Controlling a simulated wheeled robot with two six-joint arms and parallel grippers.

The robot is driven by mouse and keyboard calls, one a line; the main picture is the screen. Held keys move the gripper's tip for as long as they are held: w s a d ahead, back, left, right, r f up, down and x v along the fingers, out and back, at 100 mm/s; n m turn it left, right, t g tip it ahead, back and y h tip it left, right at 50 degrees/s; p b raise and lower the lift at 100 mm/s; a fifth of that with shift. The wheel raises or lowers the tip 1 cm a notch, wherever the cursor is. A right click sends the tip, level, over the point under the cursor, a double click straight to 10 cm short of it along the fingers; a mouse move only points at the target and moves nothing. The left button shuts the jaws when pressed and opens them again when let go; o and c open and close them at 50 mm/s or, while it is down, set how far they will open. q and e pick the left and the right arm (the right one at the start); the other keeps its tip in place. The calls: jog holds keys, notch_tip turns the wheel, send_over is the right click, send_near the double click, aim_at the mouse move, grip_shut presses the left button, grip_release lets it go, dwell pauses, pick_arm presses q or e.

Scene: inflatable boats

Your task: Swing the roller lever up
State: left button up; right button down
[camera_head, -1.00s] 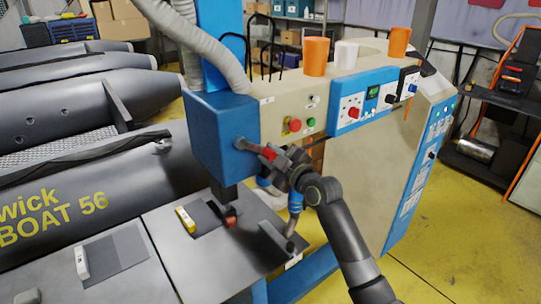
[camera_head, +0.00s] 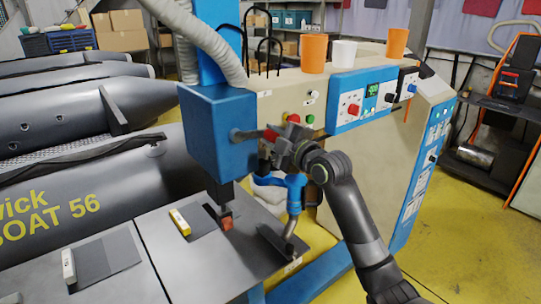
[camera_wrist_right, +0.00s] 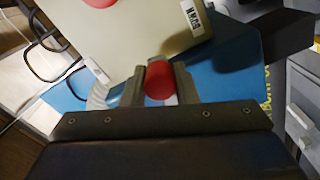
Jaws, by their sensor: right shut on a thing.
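The roller lever (camera_head: 248,134) is a grey arm on the side of the blue machine head (camera_head: 215,135); it sticks out to the right, about level. Its red grip shows in the right wrist view (camera_wrist_right: 158,84) between the two fingers. My right gripper (camera_head: 277,138) is shut on that red grip, and in the head view it hides part of it. My left gripper is not in view.
The beige machine cabinet (camera_head: 340,190) stands right behind my right arm, with orange cups (camera_head: 313,54) on top. A grey work table (camera_head: 180,260) lies below, holding a yellow-and-white block (camera_head: 180,222). Grey inflatable boats (camera_head: 75,190) lie at left.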

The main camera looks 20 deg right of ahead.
aim_at(271, 133)
jog(key=shift+d+r+n+b, duration=0.1)
jog(key=shift+r+n+b, duration=0.55)
jog(key=shift+n, duration=0.35)
notch_tip(271, 133, up, 2)
jog(key=n+b, duration=0.1)
jog(key=n, duration=0.1)
jog(key=shift+n+b, duration=0.3)
jog(key=shift+n, duration=0.1)
jog(key=shift+s+a+r+n+b, duration=0.1)
jog(key=shift+a+r+n+b, duration=0.1)
jog(key=shift+r+n, duration=0.3)
jog(key=shift+a+r+n+b, duration=0.2)
jog(key=shift+r+n, duration=0.2)
jog(key=shift+n, duration=0.2)
jog(key=shift+s+a+r+n+b, duration=0.15)
jog(key=shift+a+r+n+b, duration=0.2)
jog(key=shift+r+n, duration=0.6)
jog(key=shift+f+n, duration=0.15)
jog(key=shift+n, duration=0.1)
jog(key=c, duration=1.1)
grip_release()
jog(key=shift+a, duration=0.1)
jog(key=shift+c, duration=0.2)
